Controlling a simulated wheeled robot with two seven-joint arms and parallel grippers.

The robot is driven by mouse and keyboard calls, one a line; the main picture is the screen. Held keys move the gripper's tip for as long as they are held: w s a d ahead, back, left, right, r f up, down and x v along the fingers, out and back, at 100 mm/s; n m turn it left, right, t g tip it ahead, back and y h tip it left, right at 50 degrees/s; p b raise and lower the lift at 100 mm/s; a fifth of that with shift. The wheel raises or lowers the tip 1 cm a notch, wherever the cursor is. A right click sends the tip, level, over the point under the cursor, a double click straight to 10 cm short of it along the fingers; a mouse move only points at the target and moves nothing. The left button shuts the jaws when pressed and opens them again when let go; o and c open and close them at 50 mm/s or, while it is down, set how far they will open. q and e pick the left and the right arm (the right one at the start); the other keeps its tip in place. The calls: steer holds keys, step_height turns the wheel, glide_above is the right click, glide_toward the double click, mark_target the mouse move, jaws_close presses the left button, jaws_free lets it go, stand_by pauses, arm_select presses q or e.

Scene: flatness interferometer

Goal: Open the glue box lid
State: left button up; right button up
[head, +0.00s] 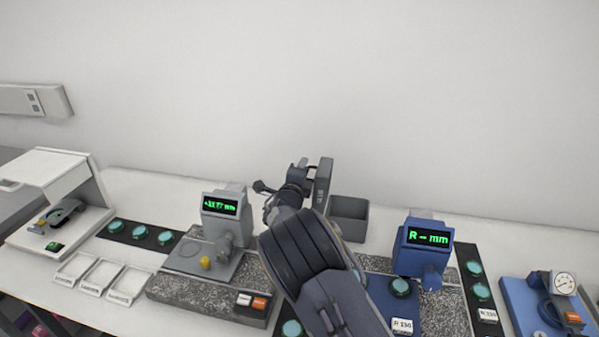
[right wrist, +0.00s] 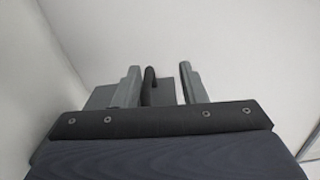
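The dark grey box (head: 350,222), which I take to be the glue box, stands at the back of the bench, partly behind my right arm. A grey upright panel (head: 323,184) rises at its left side; I cannot tell for sure whether it is the raised lid. My right gripper (head: 298,178) is close beside this panel. In the right wrist view its two fingers (right wrist: 160,82) are apart. A dark upright bar (right wrist: 149,86) stands between them, nearer the left finger, with a grey surface (right wrist: 101,97) behind. My left gripper is not in view.
A grey gauge (head: 221,212) with a green display stands left on a granite base, a blue gauge (head: 424,246) right. White trays (head: 101,275) and a white cabinet (head: 52,173) are at left. A blue dial stand (head: 540,300) is at far right. The wall is close behind.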

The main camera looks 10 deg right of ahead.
steer(key=s+a+r+b, duration=0.1)
steer(key=s+a+r, duration=0.2)
steer(key=s+r, duration=0.7)
steer(key=v, duration=0.3)
steer(key=shift+s+d+b, duration=0.25)
steer(key=shift+s+b, duration=0.15)
steer(key=shift+c, duration=0.4)
